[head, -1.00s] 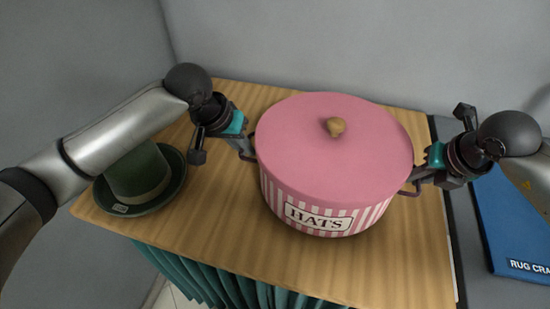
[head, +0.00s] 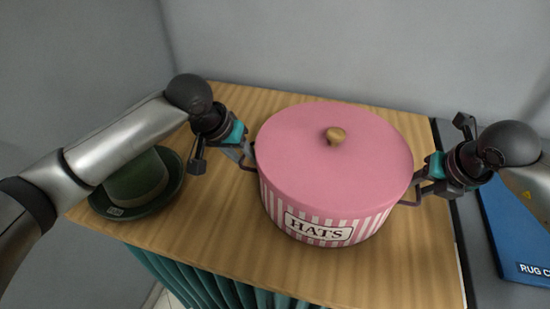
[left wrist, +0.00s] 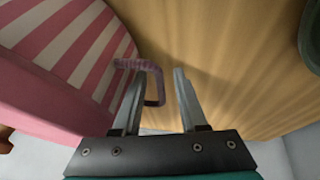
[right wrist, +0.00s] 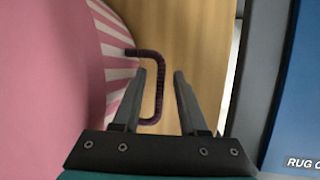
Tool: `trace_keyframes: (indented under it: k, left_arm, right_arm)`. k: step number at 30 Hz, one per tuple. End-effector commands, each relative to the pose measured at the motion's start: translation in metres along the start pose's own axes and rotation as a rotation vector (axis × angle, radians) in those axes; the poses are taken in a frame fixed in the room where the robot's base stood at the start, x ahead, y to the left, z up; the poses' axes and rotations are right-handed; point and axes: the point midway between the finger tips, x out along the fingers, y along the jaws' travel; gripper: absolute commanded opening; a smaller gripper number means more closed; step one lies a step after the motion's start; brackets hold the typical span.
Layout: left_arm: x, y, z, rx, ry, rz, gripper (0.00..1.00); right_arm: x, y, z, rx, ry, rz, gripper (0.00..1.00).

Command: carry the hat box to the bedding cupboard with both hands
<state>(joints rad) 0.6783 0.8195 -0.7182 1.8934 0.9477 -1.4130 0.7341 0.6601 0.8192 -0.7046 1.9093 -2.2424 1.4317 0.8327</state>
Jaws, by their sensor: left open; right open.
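The hat box (head: 333,165) is round, with a pink lid, a wooden knob, pink-and-white striped sides and a HATS label. It stands upright on a wooden top. My left gripper (head: 245,155) is open at its left handle; in the left wrist view the purple handle (left wrist: 158,88) lies between the parted fingers (left wrist: 158,76). My right gripper (head: 418,183) is open at its right handle; in the right wrist view that dark handle (right wrist: 158,90) also lies between the parted fingers (right wrist: 160,76). I cannot make out the bedding cupboard in any view.
A green hat (head: 138,180) lies on the wooden top (head: 215,225) at the left, under my left arm. A teal curtain (head: 205,275) hangs below the front edge. A blue item with RUG lettering (head: 515,225) lies at the right. A grey wall stands behind.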

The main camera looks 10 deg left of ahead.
Motion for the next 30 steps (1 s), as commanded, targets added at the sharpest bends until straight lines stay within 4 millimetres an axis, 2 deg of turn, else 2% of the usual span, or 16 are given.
trace_keyframes:
  k: [5, 8, 15, 21, 26, 30]
  left_arm:
    - [-0.005, 0.000, 0.000, 0.001, 0.001, 0.001, 0.42]
    - [-0.018, 0.000, -0.001, 0.002, 0.004, 0.001, 0.42]
    - [-0.069, 0.000, -0.001, 0.002, 0.005, -0.001, 0.42]
    - [-0.105, 0.000, -0.001, 0.001, 0.004, 0.000, 0.42]
    - [-0.118, 0.000, 0.000, 0.000, 0.001, 0.000, 0.42]
    - [-0.121, 0.000, 0.000, 0.000, 0.000, 0.000, 0.42]
  right_arm:
    - [0.000, 0.000, 0.000, 0.000, 0.000, 0.000, 0.42]
    - [0.000, 0.000, 0.000, 0.000, 0.000, 0.001, 0.42]
    - [0.000, 0.000, 0.000, 0.000, 0.000, 0.001, 0.42]
    - [0.000, 0.000, 0.000, 0.000, 0.000, 0.001, 0.42]
    - [0.000, 0.000, 0.000, 0.000, 0.000, 0.001, 0.42]
    - [-0.011, 0.000, 0.001, -0.001, -0.003, 0.001, 0.42]
